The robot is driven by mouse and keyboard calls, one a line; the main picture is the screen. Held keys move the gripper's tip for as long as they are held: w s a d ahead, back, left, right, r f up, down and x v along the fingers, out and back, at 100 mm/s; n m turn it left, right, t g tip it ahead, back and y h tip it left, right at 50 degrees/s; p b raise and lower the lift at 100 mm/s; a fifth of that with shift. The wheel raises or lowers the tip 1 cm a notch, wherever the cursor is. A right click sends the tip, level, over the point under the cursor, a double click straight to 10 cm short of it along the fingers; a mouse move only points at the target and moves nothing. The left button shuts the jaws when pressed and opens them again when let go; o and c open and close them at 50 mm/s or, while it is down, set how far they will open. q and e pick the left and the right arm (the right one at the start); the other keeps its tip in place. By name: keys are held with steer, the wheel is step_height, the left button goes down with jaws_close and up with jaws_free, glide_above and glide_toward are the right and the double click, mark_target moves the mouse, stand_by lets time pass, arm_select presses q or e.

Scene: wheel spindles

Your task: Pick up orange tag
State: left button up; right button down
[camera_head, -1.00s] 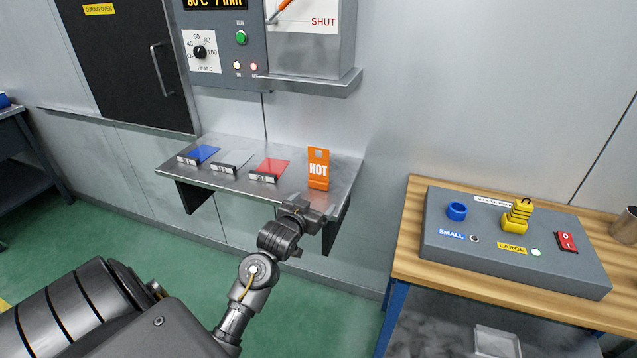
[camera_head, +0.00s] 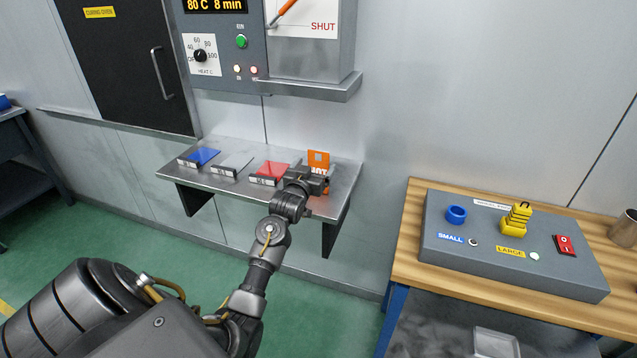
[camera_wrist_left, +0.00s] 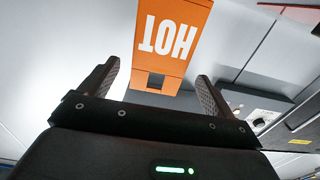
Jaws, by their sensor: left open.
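The orange tag (camera_head: 319,158) with the white word HOT stands upright at the right end of the small metal shelf (camera_head: 232,190). In the head view its lower part is hidden behind my left gripper (camera_head: 311,177). In the left wrist view the tag (camera_wrist_left: 172,45) appears upside down, just beyond and between the two fingers of the left gripper (camera_wrist_left: 157,82). The fingers are apart and nothing is between them that I can see gripped. My right gripper is not in view.
Blue (camera_head: 202,156), grey (camera_head: 236,163) and red (camera_head: 273,169) cards sit in labelled holders left of the tag. A wall panel with a ledge (camera_head: 310,90) hangs above. A wooden bench (camera_head: 408,248) with a grey box (camera_head: 510,260) stands to the right.

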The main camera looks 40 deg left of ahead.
mark_target(318, 162)
arm_select(q)
steer(key=shift+w+a+r+p, duration=0.15)
steer(key=shift+w+p, duration=0.2)
steer(key=shift+w, duration=0.05)
steer(key=p+x, duration=0.1)
steer(key=x, duration=0.3)
steer(key=shift+w, duration=0.15)
steer(key=c, duration=1.4)
